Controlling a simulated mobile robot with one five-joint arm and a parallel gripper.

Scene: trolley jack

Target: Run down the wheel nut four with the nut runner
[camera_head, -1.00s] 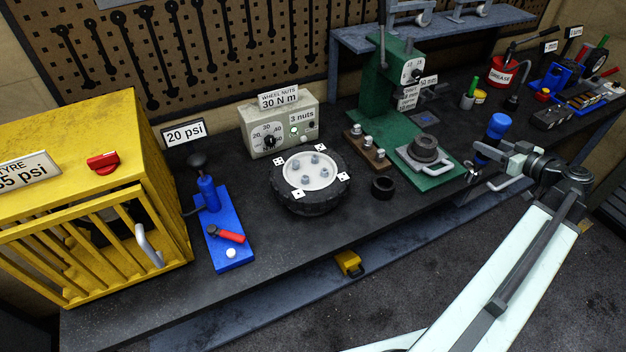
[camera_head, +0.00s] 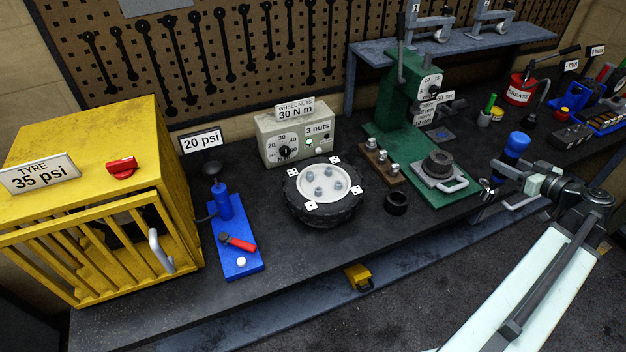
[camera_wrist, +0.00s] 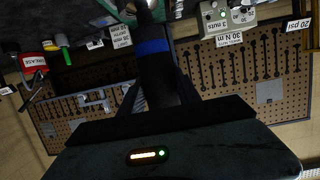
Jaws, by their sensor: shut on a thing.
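The wheel (camera_head: 322,195) lies flat on the bench, a dark tyre around a pale hub with several grey nuts. White pip tags sit round its rim; I cannot tell which is four. The wheel-nut controller (camera_head: 295,135) behind it reads "3 nuts" beneath a "30 N m" sign, with a green light. My gripper (camera_head: 512,180) is shut on the blue-topped nut runner (camera_head: 516,145), to the right of the wheel and apart from it, near the bench's front edge.
A green press (camera_head: 405,120) and a small nut rack (camera_head: 383,163) stand between the wheel and my gripper. A black ring (camera_head: 397,202) lies right of the wheel. A blue pump (camera_head: 235,235) and yellow cage (camera_head: 95,180) are at left. Bare bench lies before the wheel.

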